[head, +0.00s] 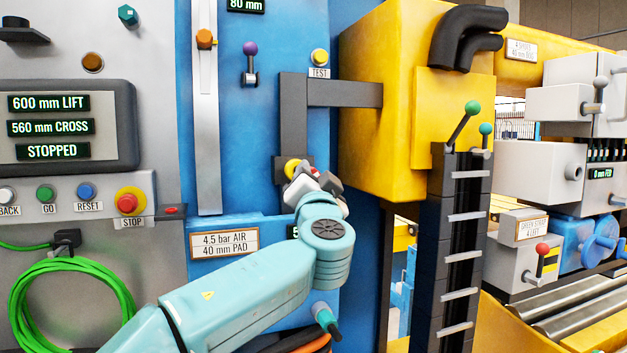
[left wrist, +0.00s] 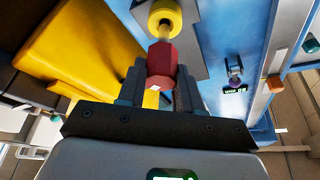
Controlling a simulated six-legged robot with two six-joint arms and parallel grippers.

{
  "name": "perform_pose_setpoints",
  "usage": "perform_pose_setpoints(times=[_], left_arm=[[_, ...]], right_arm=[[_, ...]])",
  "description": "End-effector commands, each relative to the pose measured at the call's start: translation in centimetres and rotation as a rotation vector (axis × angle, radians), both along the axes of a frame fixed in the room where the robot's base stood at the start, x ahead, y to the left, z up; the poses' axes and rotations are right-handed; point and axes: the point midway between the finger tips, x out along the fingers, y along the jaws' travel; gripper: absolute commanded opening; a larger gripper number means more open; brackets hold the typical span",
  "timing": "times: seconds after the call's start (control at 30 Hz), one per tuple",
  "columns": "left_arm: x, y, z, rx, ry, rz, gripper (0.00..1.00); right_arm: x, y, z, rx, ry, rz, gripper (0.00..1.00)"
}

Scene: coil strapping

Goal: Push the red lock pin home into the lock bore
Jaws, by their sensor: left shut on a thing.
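The red lock pin (left wrist: 161,66) is between the two fingers of my left gripper (left wrist: 160,92) in the left wrist view. The gripper is shut on it. Just beyond the pin is a yellow round collar (left wrist: 158,11) on a dark grey block (left wrist: 188,42), which looks like the lock bore. The pin's front end points at the collar; I cannot tell how deep it sits. In the head view my left gripper (head: 315,188) is right in front of the yellow collar (head: 291,166) and hides most of the pin. My right gripper is not in view.
A dark grey bracket (head: 340,92) runs from above the collar to the big yellow housing (head: 385,120) on the right. A blue panel with a 4.5 bar AIR label (head: 223,244) lies behind my arm. A stop button (head: 130,201) and green hose (head: 30,300) are left.

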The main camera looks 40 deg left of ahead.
Motion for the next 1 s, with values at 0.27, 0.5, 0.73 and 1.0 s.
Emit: perform_pose_setpoints(times=[0.27, 0.5, 0.73, 1.0], left_arm=[[0.4, 0.8, 0.0, 0.001, 0.001, 0.000, 0.00], [0.7, 1.4, 0.0, 0.001, 0.001, 0.000, 0.00], [1.1, 2.0, 0.0, 0.000, 0.001, 0.001, 0.00], [1.4, 2.7, 0.0, 0.000, 0.000, 0.000, 0.00]], right_arm=[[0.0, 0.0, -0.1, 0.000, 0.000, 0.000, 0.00], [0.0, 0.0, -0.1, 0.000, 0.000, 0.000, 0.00], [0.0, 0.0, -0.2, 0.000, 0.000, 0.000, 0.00], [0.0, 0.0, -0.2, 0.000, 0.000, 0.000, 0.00]])
